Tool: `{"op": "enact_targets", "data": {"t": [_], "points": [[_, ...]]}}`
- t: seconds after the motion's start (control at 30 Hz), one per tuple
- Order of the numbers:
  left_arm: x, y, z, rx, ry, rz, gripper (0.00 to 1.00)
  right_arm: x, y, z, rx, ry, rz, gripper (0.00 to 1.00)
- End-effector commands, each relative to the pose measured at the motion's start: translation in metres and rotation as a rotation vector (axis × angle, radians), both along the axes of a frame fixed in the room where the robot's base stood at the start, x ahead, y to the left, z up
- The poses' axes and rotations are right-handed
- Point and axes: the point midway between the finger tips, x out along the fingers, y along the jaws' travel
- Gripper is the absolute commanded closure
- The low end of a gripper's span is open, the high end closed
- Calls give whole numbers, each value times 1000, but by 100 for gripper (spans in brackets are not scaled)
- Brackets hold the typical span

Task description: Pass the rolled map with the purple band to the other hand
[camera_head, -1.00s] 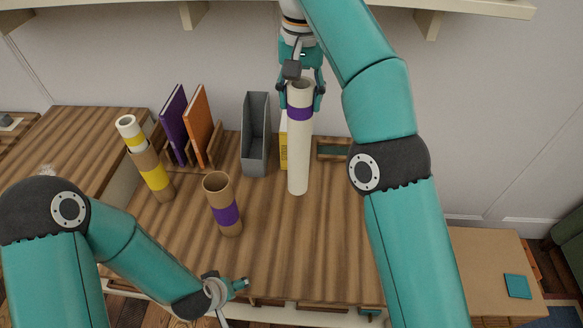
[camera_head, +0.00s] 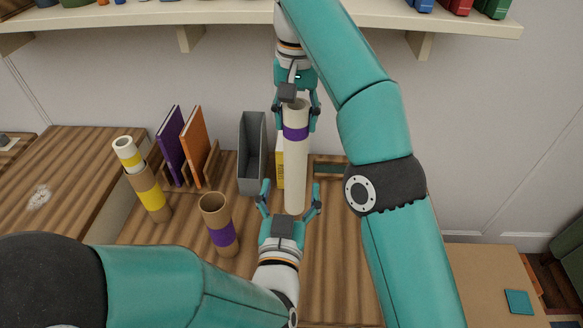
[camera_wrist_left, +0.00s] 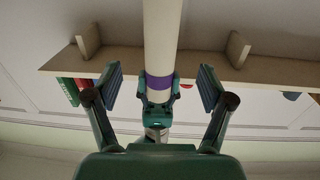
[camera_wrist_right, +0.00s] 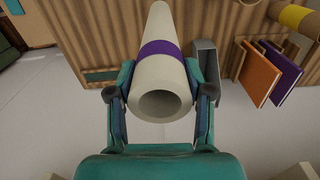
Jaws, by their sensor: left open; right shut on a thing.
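The rolled map (camera_head: 295,170) is a long cream tube with a purple band (camera_head: 295,133) near its upper end. It hangs upright in the head view. My right gripper (camera_head: 295,115) is shut on it near the top, just above the band; the right wrist view shows its open end (camera_wrist_right: 160,104) between the fingers. My left gripper (camera_head: 290,205) is open, with its fingers spread on either side of the map's lower end. In the left wrist view the map (camera_wrist_left: 161,40) runs between the open fingers, which look apart from it.
A brown tube with a purple band (camera_head: 219,225) and a tube holder with a yellow band (camera_head: 150,192) stand on the plank table. Purple (camera_head: 171,145) and orange (camera_head: 192,148) books and a grey file holder (camera_head: 251,155) stand behind. A shelf (camera_head: 230,14) runs above.

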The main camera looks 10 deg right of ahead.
Motion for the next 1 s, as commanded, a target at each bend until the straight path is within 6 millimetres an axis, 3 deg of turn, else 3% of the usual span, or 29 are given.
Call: {"op": "enact_targets", "data": {"t": [0.6,1.0], "points": [[92,-31,-2,0,4,0,19,0,0,0,0,0,0,95],[105,-35,-2,2,5,-1,19,0,0,0,0,0,0,95]]}}
